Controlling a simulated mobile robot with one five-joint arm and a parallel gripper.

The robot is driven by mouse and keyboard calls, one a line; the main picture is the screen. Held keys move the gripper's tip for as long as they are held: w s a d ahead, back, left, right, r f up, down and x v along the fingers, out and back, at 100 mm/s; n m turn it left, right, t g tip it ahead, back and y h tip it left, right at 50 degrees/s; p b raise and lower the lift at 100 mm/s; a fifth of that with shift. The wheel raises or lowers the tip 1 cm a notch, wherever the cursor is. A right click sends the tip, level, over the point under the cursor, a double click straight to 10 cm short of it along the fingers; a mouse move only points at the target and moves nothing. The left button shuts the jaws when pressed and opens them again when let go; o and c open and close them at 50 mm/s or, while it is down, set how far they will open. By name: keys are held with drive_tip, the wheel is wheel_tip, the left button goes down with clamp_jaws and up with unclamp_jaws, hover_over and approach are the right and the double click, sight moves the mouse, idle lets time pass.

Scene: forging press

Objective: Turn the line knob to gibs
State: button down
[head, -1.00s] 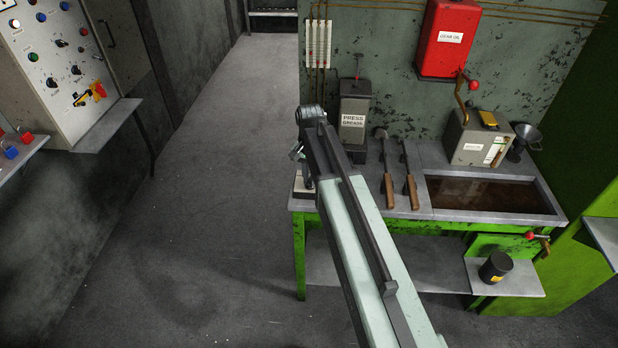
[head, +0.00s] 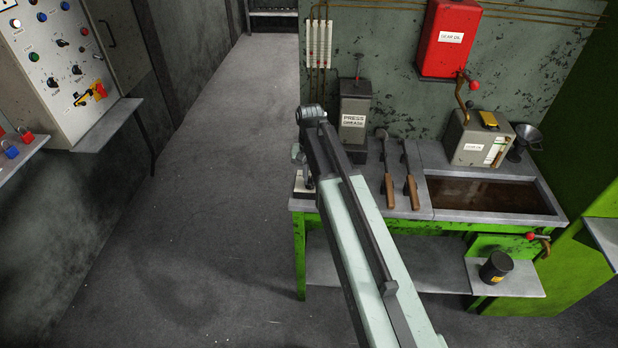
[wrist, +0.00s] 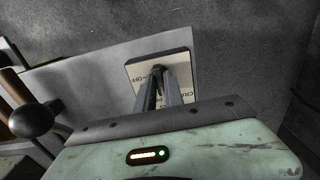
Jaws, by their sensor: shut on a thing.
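The line knob's pale plate (wrist: 182,66) is in the wrist view, at the end of the grey bench top. In the head view the plate (head: 300,186) is at the bench's left end, and my arm hides most of my gripper (head: 308,183).
The press grease box (head: 353,118) stands just right of my wrist. Two wooden-handled tools (head: 389,190) lie on the bench, beside a sunken tray of dark liquid (head: 490,196). A control panel (head: 50,60) is at far left. The floor (head: 210,180) left of the bench is clear.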

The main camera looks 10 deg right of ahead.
sight(310, 180)
drive_tip(key=c, duration=1.4)
unclamp_jaws()
drive_tip(key=shift+w, duration=0.15)
drive_tip(key=shift+c, duration=0.2)
wheel_tip(310, 180, up, 8)
drive_tip(key=p, duration=0.8)
drive_tip(key=shift+a, duration=0.1)
drive_tip(key=shift+f, duration=0.15)
